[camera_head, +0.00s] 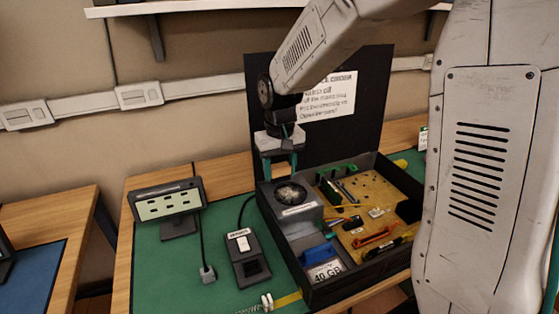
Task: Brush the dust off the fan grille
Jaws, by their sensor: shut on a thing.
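The fan grille (290,192) is a round dark disc with pale, dust-like grey patches. It is set in a grey panel at the left back of an open black case (350,291). No separate brush can be made out elsewhere.
The case's upright lid (374,100) stands behind my gripper. The case holds a gold circuit board (370,195) and a blue part (317,254). A small display (168,205) and a black switch box (246,262) stand left on the green mat (160,275).

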